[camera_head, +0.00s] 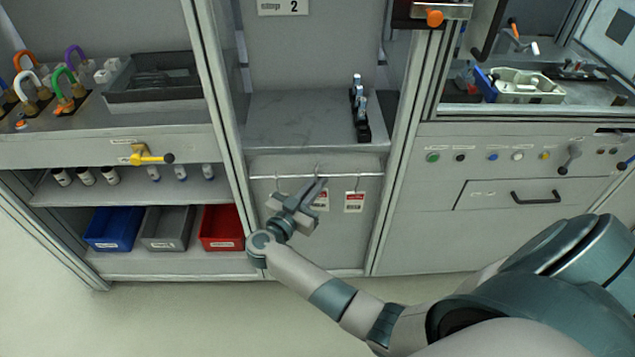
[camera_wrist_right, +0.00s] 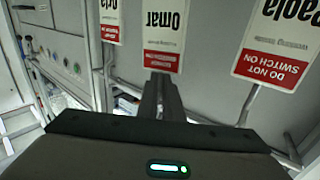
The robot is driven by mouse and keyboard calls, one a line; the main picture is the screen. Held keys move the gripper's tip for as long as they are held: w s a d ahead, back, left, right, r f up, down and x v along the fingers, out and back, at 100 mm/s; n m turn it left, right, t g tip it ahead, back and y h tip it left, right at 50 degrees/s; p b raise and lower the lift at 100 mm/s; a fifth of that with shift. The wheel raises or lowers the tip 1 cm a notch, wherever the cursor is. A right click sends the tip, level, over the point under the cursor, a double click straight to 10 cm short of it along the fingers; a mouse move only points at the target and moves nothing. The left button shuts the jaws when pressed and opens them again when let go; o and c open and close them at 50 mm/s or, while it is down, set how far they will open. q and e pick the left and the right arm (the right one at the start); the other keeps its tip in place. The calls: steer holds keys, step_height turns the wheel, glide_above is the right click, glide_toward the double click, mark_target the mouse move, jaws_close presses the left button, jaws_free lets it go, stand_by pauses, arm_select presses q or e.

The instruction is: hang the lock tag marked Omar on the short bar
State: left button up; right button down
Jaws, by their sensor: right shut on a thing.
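The Omar tag, white with a red band, shows upside down in the right wrist view (camera_wrist_right: 165,32), straight ahead of my right gripper. In the head view a tag (camera_head: 321,201), apparently the same one, hangs partly behind the gripper. My right gripper (camera_head: 319,184) is shut at the top end of the Omar tag, and its fingers also show in the wrist view (camera_wrist_right: 160,90). A thin horizontal bar (camera_head: 345,175) with hooks runs across the panel; whether it is the short bar I cannot tell. My left gripper is out of view.
The Paola tag (camera_wrist_right: 283,38) is beside the Omar tag in the wrist view. Another tag (camera_head: 354,202) hangs to the right in the head view. Above the bar is a shelf (camera_head: 300,115) with a dark rack (camera_head: 361,120). A red bin (camera_head: 220,228) stands to the left.

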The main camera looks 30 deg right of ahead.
steer(key=shift+s, duration=0.1)
stand_by(0.4)
steer(key=s+a+p, duration=0.6)
steer(key=s+p, duration=0.1)
steer(key=s, duration=0.3)
stand_by(2.0)
steer(key=shift+a, duration=0.1)
